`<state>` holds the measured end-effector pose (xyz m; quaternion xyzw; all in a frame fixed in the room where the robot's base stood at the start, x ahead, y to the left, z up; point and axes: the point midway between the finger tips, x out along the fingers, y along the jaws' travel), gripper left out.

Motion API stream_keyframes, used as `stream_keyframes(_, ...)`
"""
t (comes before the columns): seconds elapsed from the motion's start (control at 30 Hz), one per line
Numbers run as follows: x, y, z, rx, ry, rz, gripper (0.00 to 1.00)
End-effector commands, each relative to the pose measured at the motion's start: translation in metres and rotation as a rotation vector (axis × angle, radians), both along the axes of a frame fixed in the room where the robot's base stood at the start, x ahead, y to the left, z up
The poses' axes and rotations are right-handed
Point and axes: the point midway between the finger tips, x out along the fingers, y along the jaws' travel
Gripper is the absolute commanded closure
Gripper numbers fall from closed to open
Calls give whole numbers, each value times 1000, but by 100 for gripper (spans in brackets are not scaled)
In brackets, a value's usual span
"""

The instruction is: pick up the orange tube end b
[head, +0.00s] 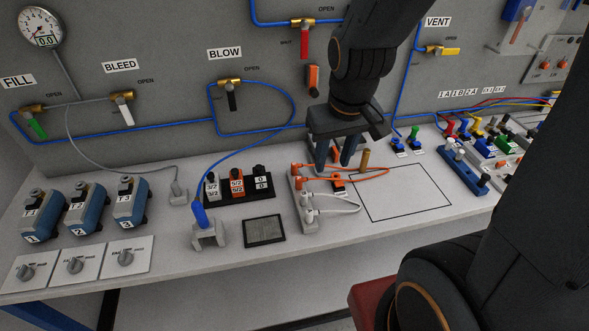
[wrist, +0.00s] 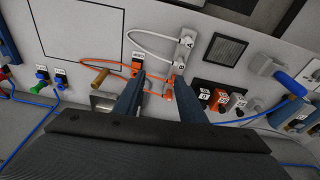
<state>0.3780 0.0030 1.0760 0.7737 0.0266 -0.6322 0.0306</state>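The orange tube (head: 375,177) lies in a loop on the bench, to the right of a grey holder (head: 308,222). Its orange plugs are at the holder's back half, one at the back end (head: 297,167). In the wrist view one orange plug (wrist: 168,94) shows between my fingers, and the tube (wrist: 95,62) runs off to the left. I cannot read which end is b. My gripper (head: 335,157) points down just behind and right of the holder. Its two blue fingers are apart with nothing clasped, also in the wrist view (wrist: 160,92). The fingers hide part of the bench behind the holder.
A white tube (head: 345,200) is on the same holder. A brown peg (head: 365,159) and an orange-black block (head: 338,184) stand close by. A black valve rack (head: 240,200) is to the left. The outlined rectangle (head: 415,205) to the right is largely clear. The panel wall stands behind.

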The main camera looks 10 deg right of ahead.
Motion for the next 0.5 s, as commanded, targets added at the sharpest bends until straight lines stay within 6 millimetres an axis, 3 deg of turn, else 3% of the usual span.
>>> stream_keyframes(0.3, 87, 31, -40, -96, 103, 689, 63)
stream_keyframes(0.5, 127, 51, -54, -124, 152, 1084, 63)
